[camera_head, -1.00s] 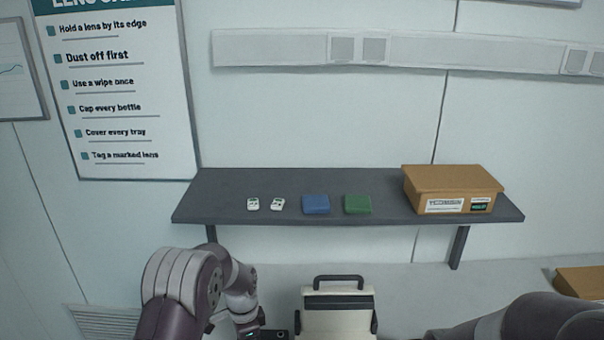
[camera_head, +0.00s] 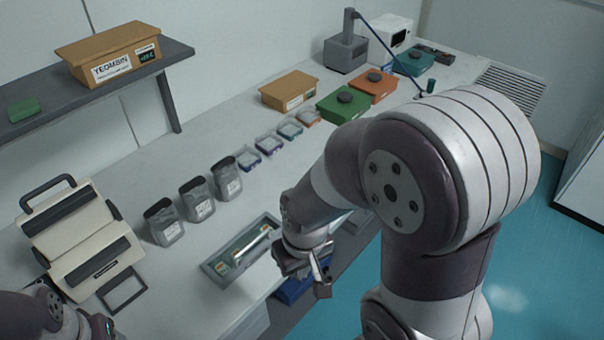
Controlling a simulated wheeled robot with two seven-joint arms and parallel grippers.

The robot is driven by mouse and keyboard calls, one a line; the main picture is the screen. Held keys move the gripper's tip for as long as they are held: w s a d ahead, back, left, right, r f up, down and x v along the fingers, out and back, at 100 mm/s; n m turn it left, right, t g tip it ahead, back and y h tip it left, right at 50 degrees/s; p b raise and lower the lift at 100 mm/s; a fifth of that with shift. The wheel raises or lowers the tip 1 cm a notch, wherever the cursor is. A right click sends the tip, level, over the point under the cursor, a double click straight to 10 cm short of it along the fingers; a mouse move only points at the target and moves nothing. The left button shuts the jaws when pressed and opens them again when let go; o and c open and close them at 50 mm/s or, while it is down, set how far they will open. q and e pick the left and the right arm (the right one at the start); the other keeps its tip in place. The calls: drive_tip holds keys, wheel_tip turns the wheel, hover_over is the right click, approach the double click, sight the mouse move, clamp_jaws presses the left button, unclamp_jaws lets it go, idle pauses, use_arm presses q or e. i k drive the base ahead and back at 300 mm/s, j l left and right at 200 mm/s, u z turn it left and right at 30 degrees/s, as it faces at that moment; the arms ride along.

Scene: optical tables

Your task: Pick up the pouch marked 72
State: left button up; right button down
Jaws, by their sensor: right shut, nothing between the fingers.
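Three grey pouches with dark tops and white labels stand in a row on the long bench: a left pouch (camera_head: 163,222), a middle pouch (camera_head: 196,200) and a right pouch (camera_head: 226,179). Their label marks are too small to read, so I cannot tell which is marked 72. My right gripper (camera_head: 318,282) is shut and empty near the bench's front edge, to the right of the pouches and apart from them. My left arm shows only at the bottom left corner; its fingers cannot be made out.
A grey tray (camera_head: 212,268) with small items lies between the pouches and my right gripper. A cream case (camera_head: 75,240) stands at left. Small clear containers (camera_head: 268,146), a cardboard box (camera_head: 289,91) and a green case (camera_head: 343,104) line the bench behind. A shelf (camera_head: 60,120) overhangs at upper left.

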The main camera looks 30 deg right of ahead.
sight(225, 175)
drive_tip(key=k+l+z, duration=0.1)
drive_tip(key=l+z, duration=0.2)
drive_tip(key=i+l+z, duration=0.1)
drive_tip(key=z, duration=0.25)
drive_tip(key=i+z, duration=0.55)
drive_tip(key=z, duration=0.2)
